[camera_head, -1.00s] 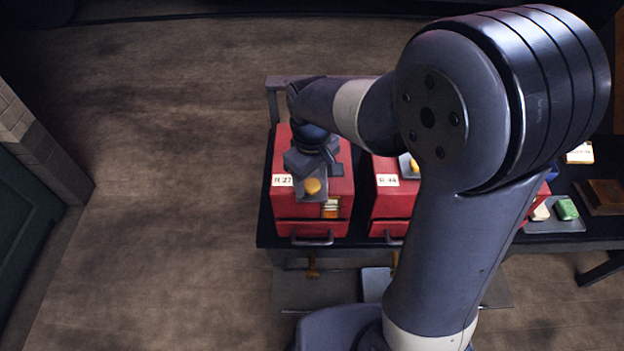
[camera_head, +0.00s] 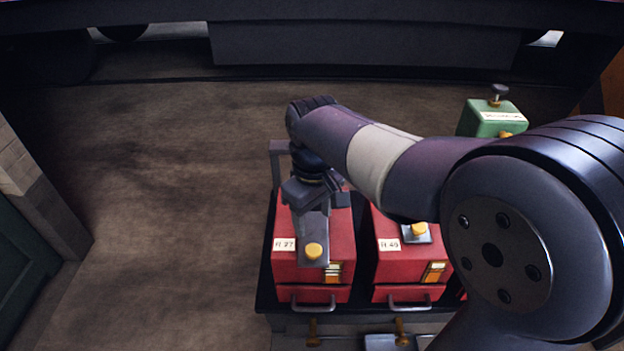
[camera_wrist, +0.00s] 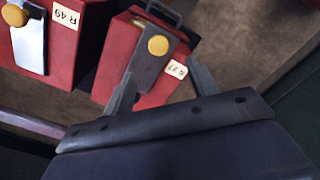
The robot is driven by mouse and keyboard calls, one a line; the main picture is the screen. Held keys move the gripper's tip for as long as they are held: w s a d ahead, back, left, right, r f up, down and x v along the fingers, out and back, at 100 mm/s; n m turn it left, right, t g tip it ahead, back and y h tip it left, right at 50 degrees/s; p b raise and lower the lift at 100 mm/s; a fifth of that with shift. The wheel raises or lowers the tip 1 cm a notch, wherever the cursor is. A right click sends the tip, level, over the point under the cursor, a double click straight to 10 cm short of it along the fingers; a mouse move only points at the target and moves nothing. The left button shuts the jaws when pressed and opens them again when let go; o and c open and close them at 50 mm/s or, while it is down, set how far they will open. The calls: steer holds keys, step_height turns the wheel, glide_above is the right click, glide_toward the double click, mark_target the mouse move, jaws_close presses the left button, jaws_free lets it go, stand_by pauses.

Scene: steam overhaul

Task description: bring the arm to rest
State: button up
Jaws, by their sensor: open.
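My gripper (camera_head: 314,206) is over the red box labelled R 27 (camera_head: 285,265), at the left end of the dark table. In the wrist view, the two fingers of my gripper (camera_wrist: 161,70) are spread apart with nothing held between them. The R 27 box (camera_wrist: 122,62) lies beyond and between the fingers. Its grey plate with a yellow knob (camera_wrist: 158,45) shows there, and the knob also shows in the head view (camera_head: 314,251). I cannot tell how much height separates the fingers from the box. My forearm crosses the head view and hides part of the table.
A second red box, R 49 (camera_head: 393,268), stands just right of R 27, with its own plate and yellow knob (camera_head: 418,229). A green box (camera_head: 494,117) stands behind my arm at the right. The floor (camera_head: 150,210) left of the table is clear. A green door (camera_head: 25,280) is far left.

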mark_target(313, 251)
step_height(313, 251, down, 10)
steer(key=shift+f, duration=0.15)
steer(key=w, duration=0.3)
steer(key=shift+w+f, duration=0.15)
steer(key=shift+w, duration=0.7)
steer(key=shift+s, duration=0.55)
steer(key=s, duration=0.3)
steer(key=shift+s+r, duration=0.25)
steer(key=shift+r, duration=0.15)
step_height(313, 251, up, 10)
step_height(313, 251, down, 10)
steer(key=shift+r, duration=0.25)
steer(key=shift+r, duration=0.1)
